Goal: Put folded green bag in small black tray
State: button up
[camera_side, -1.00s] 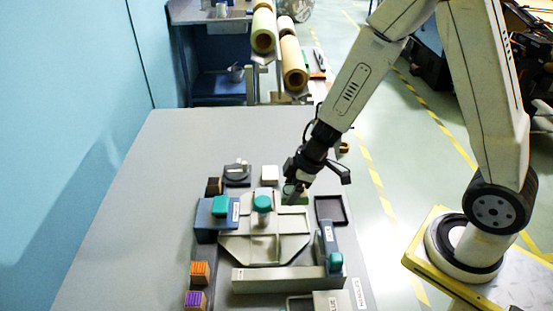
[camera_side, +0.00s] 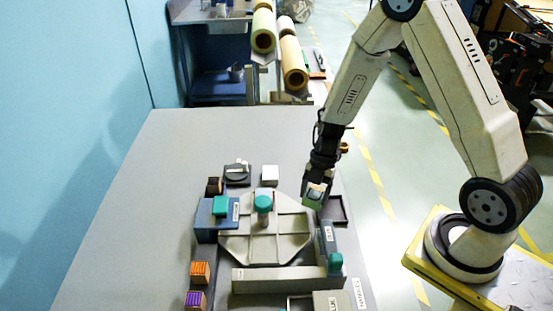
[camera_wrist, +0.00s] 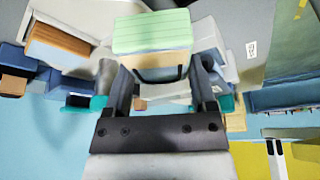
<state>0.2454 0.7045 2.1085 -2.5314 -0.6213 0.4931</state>
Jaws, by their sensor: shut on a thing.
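The folded green bag is a small block with a green striped face, large in the wrist view (camera_wrist: 152,32), between the fingers. My gripper (camera_side: 317,192) is shut on it. In the side view only a little of the bag's green (camera_side: 312,205) shows under the fingers. The small black tray (camera_side: 344,204) is a shallow square with a dark rim. My gripper and the bag are at its left side in the picture, and they hide part of the tray. I cannot tell how high the bag is above it.
A grey fixture plate (camera_side: 290,228) with a teal knob lies left of the gripper. A blue block (camera_side: 208,229) with a teal top, a white block (camera_side: 269,174), an orange block (camera_side: 200,271) and a purple block (camera_side: 195,299) surround it. The left of the table is clear.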

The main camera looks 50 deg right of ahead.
aim_at(332, 216)
jog(key=s+d+n, duration=0.1)
jog(key=n, duration=0.1)
jog(key=s+d+f+n+g, duration=0.1)
jog(key=d+n, duration=0.1)
jog(key=s+d+f+n+g+h, duration=0.1)
jog(key=d, duration=0.1)
jog(key=shift+f+n, duration=0.25)
jog(key=shift+n, duration=0.15)
jog(key=shift+f, duration=0.2)
jog(key=shift+d+f, duration=0.1)
jog(key=shift+f, duration=0.85)
jog(key=shift+f, duration=0.8)
dwell(1.9)
jog(key=o, duration=1.1)
jog(key=shift+o, duration=0.2)
jog(key=shift+r, duration=0.1)
